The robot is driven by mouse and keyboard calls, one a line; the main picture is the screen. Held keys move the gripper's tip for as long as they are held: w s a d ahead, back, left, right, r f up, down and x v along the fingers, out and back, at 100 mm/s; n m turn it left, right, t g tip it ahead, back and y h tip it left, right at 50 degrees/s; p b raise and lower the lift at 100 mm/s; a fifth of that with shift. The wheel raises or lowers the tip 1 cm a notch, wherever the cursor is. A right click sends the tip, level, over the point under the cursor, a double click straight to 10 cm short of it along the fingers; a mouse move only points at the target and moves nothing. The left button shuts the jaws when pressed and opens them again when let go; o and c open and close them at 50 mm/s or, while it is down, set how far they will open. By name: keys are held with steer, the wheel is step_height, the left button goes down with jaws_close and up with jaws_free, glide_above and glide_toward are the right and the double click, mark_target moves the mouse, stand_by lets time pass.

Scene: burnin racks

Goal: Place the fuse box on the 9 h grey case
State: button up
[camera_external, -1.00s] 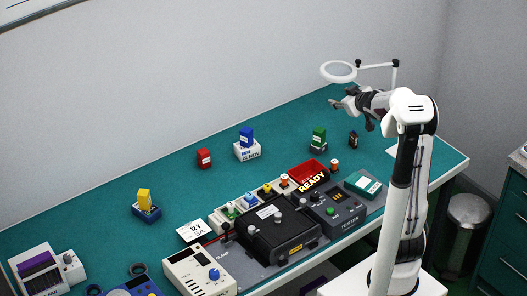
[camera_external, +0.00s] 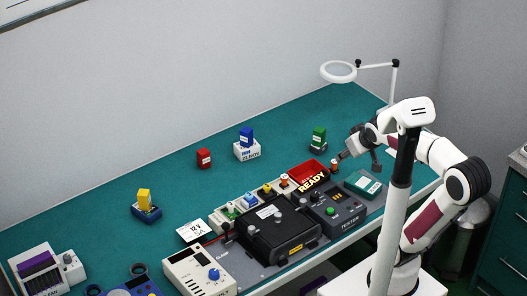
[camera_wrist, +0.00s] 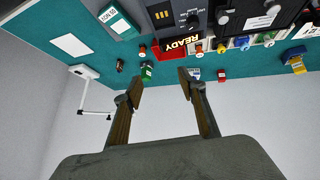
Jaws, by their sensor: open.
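No label that I can read says fuse box or 9 h. A small red box (camera_external: 203,158) stands alone on the green mat and also shows in the wrist view (camera_wrist: 221,75). A green box (camera_external: 319,134) sits on a dark grey case (camera_external: 318,147); the green box also shows in the wrist view (camera_wrist: 147,70). A small black item (camera_wrist: 120,65) stands beside them and is hidden by my arm in the external view. My gripper (camera_external: 358,161) is open and empty above the right part of the bench; its fingers (camera_wrist: 163,92) are wide apart in the wrist view.
A blue box (camera_external: 246,136) sits on a white case (camera_external: 247,152). A yellow box (camera_external: 145,197) sits on a blue case (camera_external: 147,214). A red READY tray (camera_external: 307,171), a tester (camera_external: 336,210) and a magnifier lamp (camera_external: 339,71) stand around. The back mat is mostly clear.

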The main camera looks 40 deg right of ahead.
steer(key=s+a+f+n+g+y, duration=0.1)
steer(key=s+a+f+y, duration=0.1)
steer(key=s+a, duration=0.5)
steer(key=shift+s+f+g, duration=0.4)
steer(key=shift+s+f, duration=0.15)
steer(key=shift+s, duration=0.55)
